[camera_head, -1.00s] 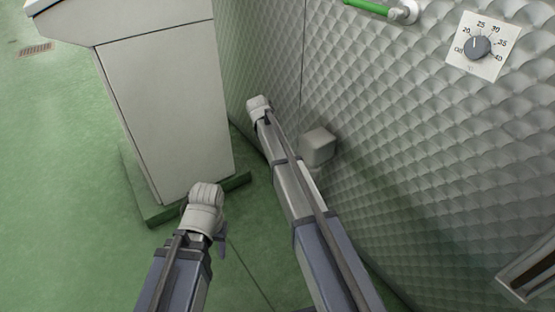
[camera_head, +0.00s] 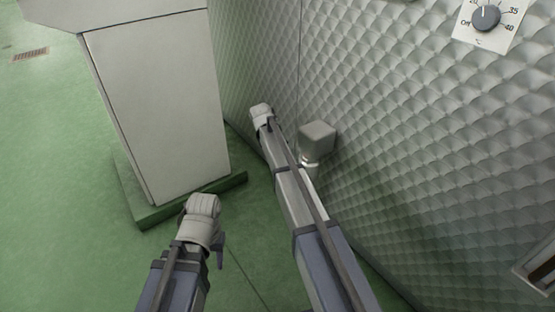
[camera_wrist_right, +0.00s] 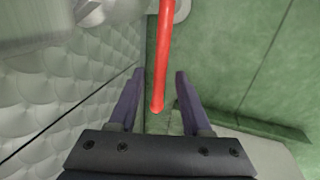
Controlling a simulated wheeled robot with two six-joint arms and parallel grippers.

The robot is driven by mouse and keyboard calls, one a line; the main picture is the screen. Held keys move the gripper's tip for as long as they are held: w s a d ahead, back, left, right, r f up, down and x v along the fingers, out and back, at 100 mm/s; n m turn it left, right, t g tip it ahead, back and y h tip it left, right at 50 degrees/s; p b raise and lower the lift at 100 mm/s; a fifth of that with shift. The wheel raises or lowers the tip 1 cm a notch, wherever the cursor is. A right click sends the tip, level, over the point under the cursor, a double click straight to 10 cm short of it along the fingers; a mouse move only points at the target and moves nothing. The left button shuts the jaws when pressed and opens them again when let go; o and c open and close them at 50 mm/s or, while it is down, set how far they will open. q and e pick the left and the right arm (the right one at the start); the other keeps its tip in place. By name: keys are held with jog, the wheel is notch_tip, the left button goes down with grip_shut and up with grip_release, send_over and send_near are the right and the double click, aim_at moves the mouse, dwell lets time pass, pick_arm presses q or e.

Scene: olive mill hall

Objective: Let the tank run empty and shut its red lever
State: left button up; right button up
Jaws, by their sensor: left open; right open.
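The tank (camera_head: 390,130) is a tall wall of dimpled metal filling the right of the head view. The red lever (camera_wrist_right: 162,60) shows in the right wrist view as a straight bar, its rounded end between the fingers of my right gripper (camera_wrist_right: 158,76). These fingers are open, one on each side of the lever, with gaps showing. In the head view the lever and the right fingers are hidden. My left gripper (camera_head: 217,247) is mostly hidden by its pale wrist; one dark finger shows, over the floor and away from the tank. No liquid is visible.
A grey block (camera_head: 317,138) on a pale fitting stands beside my right arm, close to the tank. A pale cabinet (camera_head: 160,105) on a green plinth stands to the left. A temperature dial (camera_head: 486,18) is on the tank. Green floor (camera_head: 50,170) at left is clear.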

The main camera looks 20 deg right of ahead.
jog(key=shift+c, duration=0.4)
grip_shut()
dwell(0.9)
